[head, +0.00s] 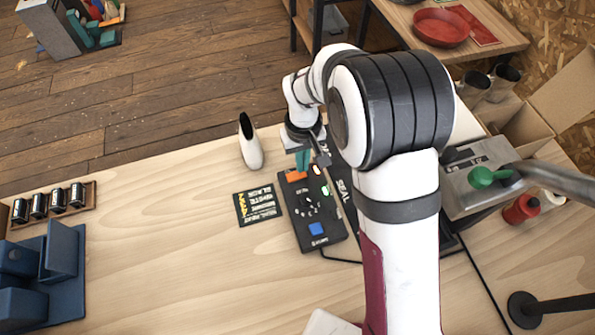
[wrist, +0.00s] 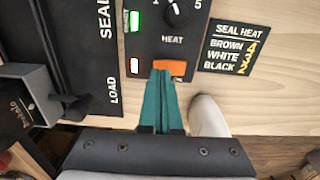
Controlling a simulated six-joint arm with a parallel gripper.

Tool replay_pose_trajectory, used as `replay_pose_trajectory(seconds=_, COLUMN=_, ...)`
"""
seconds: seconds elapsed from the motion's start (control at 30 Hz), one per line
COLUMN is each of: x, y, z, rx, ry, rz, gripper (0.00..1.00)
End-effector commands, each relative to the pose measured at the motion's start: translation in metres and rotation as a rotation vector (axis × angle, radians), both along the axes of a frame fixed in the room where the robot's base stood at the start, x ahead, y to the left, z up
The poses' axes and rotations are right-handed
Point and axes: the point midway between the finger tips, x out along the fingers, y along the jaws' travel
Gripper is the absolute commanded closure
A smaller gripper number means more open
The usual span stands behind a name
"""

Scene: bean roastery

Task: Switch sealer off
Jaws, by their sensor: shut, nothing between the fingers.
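The sealer's black control box (head: 333,222) lies on the bench in the head view. Its orange switch (head: 296,175) is at the far end; in the wrist view the orange switch (wrist: 172,67) is right at my fingertips. A green lamp (wrist: 134,21) is lit beside the heat knob (wrist: 174,12), and a pale lamp (wrist: 134,66) sits below it. My gripper (head: 303,165) has teal fingers, shut and empty, pointing down at the switch. In the wrist view my gripper (wrist: 161,74) overlaps the switch's near edge; I cannot tell whether it touches.
A seal heat card (head: 258,207) lies left of the box. A white tapered vessel (head: 251,148) stands close to my fingers. The sealer's black strip marked SEAL and LOAD (wrist: 85,60) runs alongside the box. The bench front left of the box is clear.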

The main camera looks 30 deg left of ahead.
Motion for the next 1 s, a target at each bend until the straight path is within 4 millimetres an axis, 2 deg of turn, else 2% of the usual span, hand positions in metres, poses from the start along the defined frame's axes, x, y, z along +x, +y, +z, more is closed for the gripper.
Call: replay_pose_trajectory(seconds=1.0, x=0.000, y=0.000, z=-0.016, rx=-0.001, ry=0.001, rz=-0.001, gripper=1.00)
